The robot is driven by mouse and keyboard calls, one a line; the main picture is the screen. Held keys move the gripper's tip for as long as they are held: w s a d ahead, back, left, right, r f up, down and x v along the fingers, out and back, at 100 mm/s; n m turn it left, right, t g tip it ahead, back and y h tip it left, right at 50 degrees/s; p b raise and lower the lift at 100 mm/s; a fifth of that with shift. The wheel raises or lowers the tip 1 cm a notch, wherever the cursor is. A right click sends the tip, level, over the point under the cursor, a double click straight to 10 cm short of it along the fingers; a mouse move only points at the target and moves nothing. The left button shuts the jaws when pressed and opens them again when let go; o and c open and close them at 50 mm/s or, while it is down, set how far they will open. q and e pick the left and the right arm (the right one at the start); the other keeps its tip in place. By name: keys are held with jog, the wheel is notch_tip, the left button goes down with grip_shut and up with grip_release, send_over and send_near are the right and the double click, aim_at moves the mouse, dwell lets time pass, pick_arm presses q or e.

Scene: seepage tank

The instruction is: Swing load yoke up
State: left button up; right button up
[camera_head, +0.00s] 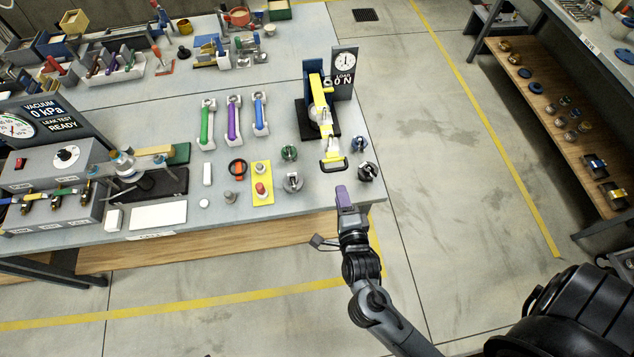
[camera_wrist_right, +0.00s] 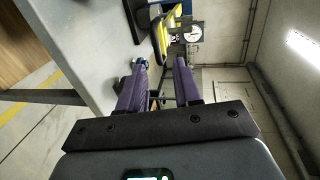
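The load stand (camera_head: 344,75) stands at the right end of the bench, with a dial and a sign reading LOAD 0 N. A yellow yoke arm (camera_head: 318,92) slopes from its blue upright toward the bench's front edge. A black and yellow handle (camera_head: 333,164) shows at the near end. My right gripper (camera_head: 345,194), with purple fingers, is just off the front edge, nearer than the handle and apart from it. In the right wrist view its fingers (camera_wrist_right: 160,66) are apart and empty, with yellow parts of the stand (camera_wrist_right: 162,38) beyond them. My left gripper is not seen.
Green, purple and blue handled tools (camera_head: 233,120) lie left of the stand. A yellow plate with a red button (camera_head: 262,184) is on the near bench.

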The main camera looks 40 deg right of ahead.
aim_at(335, 169)
jog(key=shift+f+b+x, duration=0.15)
jog(key=shift+b+x, duration=1.15)
jog(key=shift+x, duration=1.5)
jog(key=shift+f+b+x, duration=0.15)
jog(key=shift+b+x, duration=1.1)
jog(key=shift+x, duration=1.55)
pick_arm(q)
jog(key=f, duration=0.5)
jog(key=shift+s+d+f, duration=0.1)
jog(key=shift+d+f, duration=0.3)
pick_arm(e)
jog(key=shift+s+d, duration=0.15)
jog(key=shift+d, duration=0.05)
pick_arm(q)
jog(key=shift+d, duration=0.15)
pick_arm(e)
grip_shut()
